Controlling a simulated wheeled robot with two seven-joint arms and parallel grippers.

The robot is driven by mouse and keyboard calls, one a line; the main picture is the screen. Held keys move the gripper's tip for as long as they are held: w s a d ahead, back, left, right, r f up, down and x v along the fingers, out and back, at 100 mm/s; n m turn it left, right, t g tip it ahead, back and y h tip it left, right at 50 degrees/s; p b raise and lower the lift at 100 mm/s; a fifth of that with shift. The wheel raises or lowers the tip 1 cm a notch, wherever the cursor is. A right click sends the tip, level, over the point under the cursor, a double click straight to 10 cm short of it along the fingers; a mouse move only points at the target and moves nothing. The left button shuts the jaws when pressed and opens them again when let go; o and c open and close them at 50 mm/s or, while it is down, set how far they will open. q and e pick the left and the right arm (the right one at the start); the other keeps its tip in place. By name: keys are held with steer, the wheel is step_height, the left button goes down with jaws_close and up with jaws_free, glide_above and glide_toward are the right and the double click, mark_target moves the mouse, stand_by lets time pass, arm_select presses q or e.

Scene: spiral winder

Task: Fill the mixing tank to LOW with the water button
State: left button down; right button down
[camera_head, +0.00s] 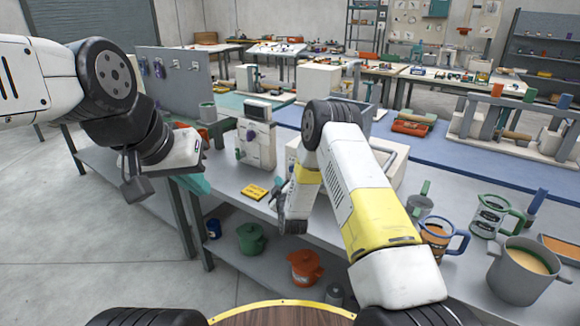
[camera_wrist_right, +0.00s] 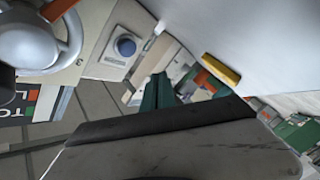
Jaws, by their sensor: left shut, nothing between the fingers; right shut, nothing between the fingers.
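A round blue button (camera_wrist_right: 125,46) sits on a pale panel in the right wrist view; I cannot read whether it is the water button. A shiny silver vessel (camera_wrist_right: 28,42) with a curved handle is left of it; I cannot tell if it is the mixing tank. No LOW mark is readable. In the head view my right gripper (camera_head: 290,226) is shut and empty, pointing down at the table's front edge; my right arm hides part of the white equipment behind it. My left gripper (camera_head: 130,190) is shut and empty, off the table's left end.
A white device with a display (camera_head: 256,140) and a yellow card (camera_head: 255,192) are on the grey table. A pot of orange liquid (camera_head: 525,264) and mugs (camera_head: 494,217) crowd the right. Green (camera_head: 251,240) and orange (camera_head: 305,267) pots sit on the lower shelf.

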steer(key=shift+w+d, duration=0.85)
steer(key=shift+w, duration=0.3)
steer(key=shift+w+d, duration=0.8)
steer(key=shift+w, duration=0.35)
steer(key=shift+w+d, duration=0.1)
steer(key=shift+w, duration=0.05)
steer(key=shift+w+d, duration=0.15)
steer(key=shift+w, duration=0.05)
steer(key=shift+w+d, duration=0.3)
steer(key=shift+w, duration=0.05)
stand_by(5.0)
